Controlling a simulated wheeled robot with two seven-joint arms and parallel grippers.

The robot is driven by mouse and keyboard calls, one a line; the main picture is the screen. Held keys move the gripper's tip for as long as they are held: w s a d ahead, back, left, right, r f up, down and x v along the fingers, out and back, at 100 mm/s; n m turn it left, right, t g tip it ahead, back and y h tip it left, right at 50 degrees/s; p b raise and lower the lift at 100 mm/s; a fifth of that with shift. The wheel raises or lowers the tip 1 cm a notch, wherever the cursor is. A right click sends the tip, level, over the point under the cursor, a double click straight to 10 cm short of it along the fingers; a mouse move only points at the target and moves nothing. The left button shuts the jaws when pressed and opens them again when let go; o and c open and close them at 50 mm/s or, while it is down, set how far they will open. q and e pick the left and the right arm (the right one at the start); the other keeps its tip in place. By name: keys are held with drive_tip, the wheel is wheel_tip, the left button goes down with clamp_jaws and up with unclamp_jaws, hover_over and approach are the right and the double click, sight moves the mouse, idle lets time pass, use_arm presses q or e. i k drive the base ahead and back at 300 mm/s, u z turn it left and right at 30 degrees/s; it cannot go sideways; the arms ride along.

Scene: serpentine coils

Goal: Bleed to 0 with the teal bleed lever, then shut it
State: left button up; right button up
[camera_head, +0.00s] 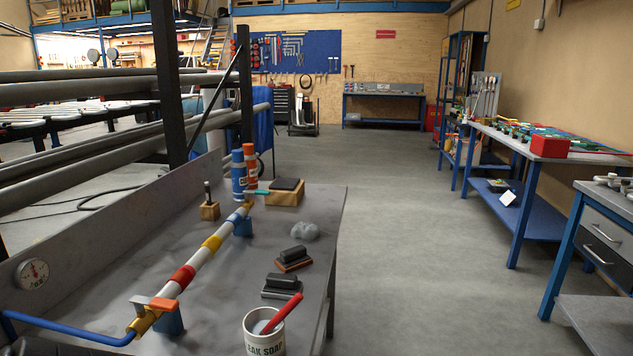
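The teal bleed lever (257,192) sits at the far end of a banded pipe (201,258) on the grey workbench (228,308), close to a wooden block. It points sideways to the right; whether its valve is open or shut I cannot tell. A round white gauge (32,273) is on the bench's left back panel, its needle too small to read. An orange lever (153,303) sits at the pipe's near end, where a blue pipe (70,330) joins from the left. Neither of my grippers is in view.
A white mug (264,333) with a red-handled tool stands at the front. Dark brush-like blocks (294,258) and a grey lump (304,231) lie right of the pipe. Blue and orange bottles (239,175) stand behind. Open floor (420,240) lies to the right.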

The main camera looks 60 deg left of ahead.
sight(257, 192)
drive_tip(key=i, duration=2.25)
drive_tip(key=u, duration=3.4)
drive_tip(key=i, duration=0.4)
drive_tip(key=z, duration=0.05)
